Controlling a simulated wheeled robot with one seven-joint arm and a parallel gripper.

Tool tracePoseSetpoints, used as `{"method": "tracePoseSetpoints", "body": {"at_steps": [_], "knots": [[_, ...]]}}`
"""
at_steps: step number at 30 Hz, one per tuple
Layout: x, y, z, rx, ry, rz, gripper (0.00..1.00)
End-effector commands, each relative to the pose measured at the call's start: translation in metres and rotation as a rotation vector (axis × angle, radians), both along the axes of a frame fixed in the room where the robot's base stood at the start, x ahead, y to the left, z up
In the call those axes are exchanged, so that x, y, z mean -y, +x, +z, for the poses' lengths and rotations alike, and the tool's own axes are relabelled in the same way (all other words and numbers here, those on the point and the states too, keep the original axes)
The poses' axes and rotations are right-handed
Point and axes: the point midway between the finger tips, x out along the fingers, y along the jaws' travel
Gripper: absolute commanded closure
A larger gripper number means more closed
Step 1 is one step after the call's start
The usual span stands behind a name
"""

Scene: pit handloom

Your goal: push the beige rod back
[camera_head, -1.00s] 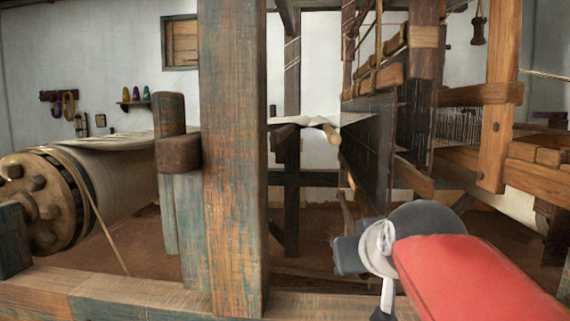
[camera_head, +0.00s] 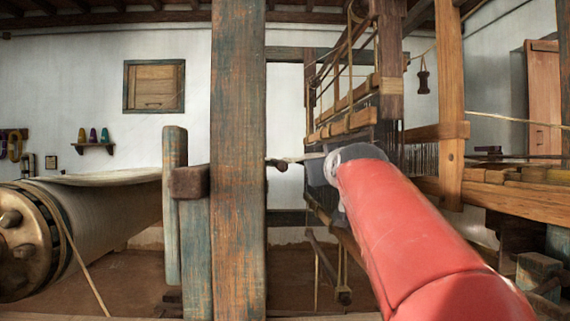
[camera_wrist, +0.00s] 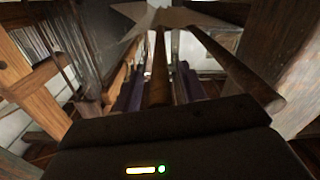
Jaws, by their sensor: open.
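The beige rod (camera_wrist: 159,72) shows in the wrist view as a shaded, brownish bar running away from me under the pale cloth (camera_wrist: 165,17). It lies between the two purple-grey fingers of my gripper (camera_wrist: 158,88), which are apart; I cannot tell whether they touch it. In the head view my red arm and wrist hide the rod and the fingertips.
A thick upright post (camera_head: 238,160) stands left of my arm. A dark beam (camera_wrist: 235,70) runs right of the rod in the wrist view. The loom frame (camera_head: 453,110) stands to the right, and a large cloth roll (camera_head: 110,215) to the left.

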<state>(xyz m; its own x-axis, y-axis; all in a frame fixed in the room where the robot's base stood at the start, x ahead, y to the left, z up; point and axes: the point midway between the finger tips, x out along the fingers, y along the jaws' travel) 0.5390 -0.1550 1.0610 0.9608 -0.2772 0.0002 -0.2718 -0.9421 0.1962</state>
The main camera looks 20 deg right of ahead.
Motion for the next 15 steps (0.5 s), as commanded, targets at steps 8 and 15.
{"method": "tracePoseSetpoints", "body": {"at_steps": [8, 15], "knots": [[0.0031, 0.0112, 0.0001, 0.001, 0.002, 0.0, 0.59], [0.0029, 0.011, -0.0003, 0.0, 0.001, 0.001, 0.72]]}}
